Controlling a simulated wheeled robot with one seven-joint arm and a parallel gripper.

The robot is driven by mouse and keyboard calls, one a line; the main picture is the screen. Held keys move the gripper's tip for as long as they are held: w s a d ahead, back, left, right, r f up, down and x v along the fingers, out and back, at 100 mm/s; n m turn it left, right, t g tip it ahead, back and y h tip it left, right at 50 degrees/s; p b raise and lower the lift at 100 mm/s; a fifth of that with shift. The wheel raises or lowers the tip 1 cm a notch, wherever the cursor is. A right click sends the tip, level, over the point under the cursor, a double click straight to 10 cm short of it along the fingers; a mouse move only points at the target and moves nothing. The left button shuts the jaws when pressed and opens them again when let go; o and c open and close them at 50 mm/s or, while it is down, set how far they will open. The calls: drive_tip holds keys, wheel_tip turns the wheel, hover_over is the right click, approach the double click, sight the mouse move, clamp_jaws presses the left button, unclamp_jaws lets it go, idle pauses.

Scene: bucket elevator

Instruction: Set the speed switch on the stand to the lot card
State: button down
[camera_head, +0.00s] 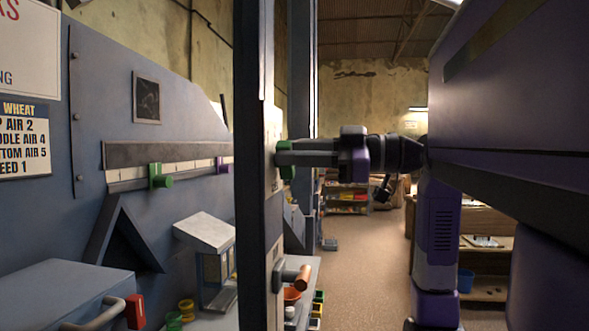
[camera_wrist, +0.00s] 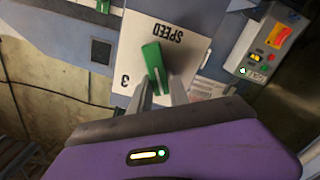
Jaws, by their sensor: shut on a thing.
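The speed switch is a green lever (camera_wrist: 153,60) on a white plate (camera_wrist: 190,30) marked SPEED, which appears upside down in the wrist view. A 3 shows at the plate's lower left; a partly covered mark sits at its right. My gripper (camera_wrist: 161,84) has its two fingers closed on the green lever. Which number the lever points at I cannot tell. In the head view my gripper (camera_head: 284,159) reaches from the right to the green lever on the stand (camera_head: 251,120). The lot card (camera_head: 22,140) at the left edge is partly cut off; its bottom line ends in "EED 1".
A blue-grey machine behind the stand carries a scale with a green slider (camera_head: 159,176) and a purple slider (camera_head: 224,165). A box with a red button (camera_wrist: 278,36) is near the plate. Open floor lies behind my arm.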

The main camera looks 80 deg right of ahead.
drive_tip(key=shift+a+f+n+b, duration=0.15)
drive_tip(key=shift+f+n+b, duration=0.05)
drive_tip(key=shift+n+b, duration=0.95)
drive_tip(key=shift+n, duration=0.35)
drive_tip(key=c, duration=1.2)
unclamp_jaws()
drive_tip(key=shift+c, duration=0.2)
drive_tip(key=s, duration=0.7)
drive_tip(key=shift+s+d+b, duration=0.25)
drive_tip(key=shift+s+b, duration=0.1)
drive_tip(key=shift+s, duration=0.05)
